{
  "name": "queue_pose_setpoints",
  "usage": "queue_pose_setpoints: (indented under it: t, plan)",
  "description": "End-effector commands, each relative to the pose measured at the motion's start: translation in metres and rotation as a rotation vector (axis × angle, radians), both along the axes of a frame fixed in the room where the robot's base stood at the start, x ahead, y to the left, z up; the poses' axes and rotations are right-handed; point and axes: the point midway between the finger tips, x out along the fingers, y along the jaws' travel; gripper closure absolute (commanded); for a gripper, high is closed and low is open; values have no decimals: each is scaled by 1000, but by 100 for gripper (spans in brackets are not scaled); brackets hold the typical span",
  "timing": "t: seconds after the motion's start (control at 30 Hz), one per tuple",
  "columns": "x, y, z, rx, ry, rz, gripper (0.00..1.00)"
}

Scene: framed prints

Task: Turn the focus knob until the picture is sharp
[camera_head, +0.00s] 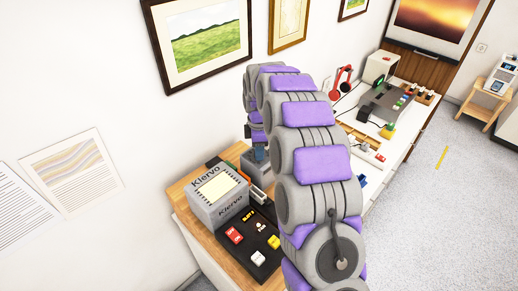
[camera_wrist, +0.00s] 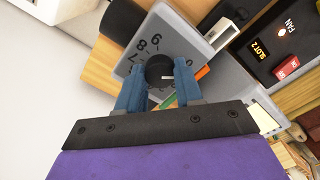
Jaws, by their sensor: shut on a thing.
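A round black knob (camera_wrist: 160,70) with a pale pointer line sits on a grey face with printed numbers. The 9, 8 and 7 are readable at its left. My gripper (camera_wrist: 160,84) has its blue fingers on both sides of the knob, shut on it. In the head view my gripper (camera_head: 258,154) is mostly hidden behind my arm, by a grey box (camera_head: 257,172) at the table's back. A large sunset picture (camera_head: 435,20), soft and blurred, shows at the top right.
A grey Klervo device (camera_head: 217,193) with a cream panel stands on the wooden table, beside a black panel (camera_head: 255,242) with red, yellow and white buttons. A black cylinder (camera_wrist: 122,20) is close to the gripper. Framed prints (camera_head: 205,38) hang behind.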

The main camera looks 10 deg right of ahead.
Motion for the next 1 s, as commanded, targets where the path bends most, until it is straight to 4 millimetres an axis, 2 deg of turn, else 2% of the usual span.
queue_pose_setpoints:
  t: [0.57, 0.6, 0.83, 1.0]
  plan:
    - [2, 2, 2, 4, -10, 1, 95]
    - [2, 2, 2, 4, -10, 1, 61]
    - [1, 1, 2, 2, -5, 1, 39]
    - [0, 1, 1, 2, -4, 1, 39]
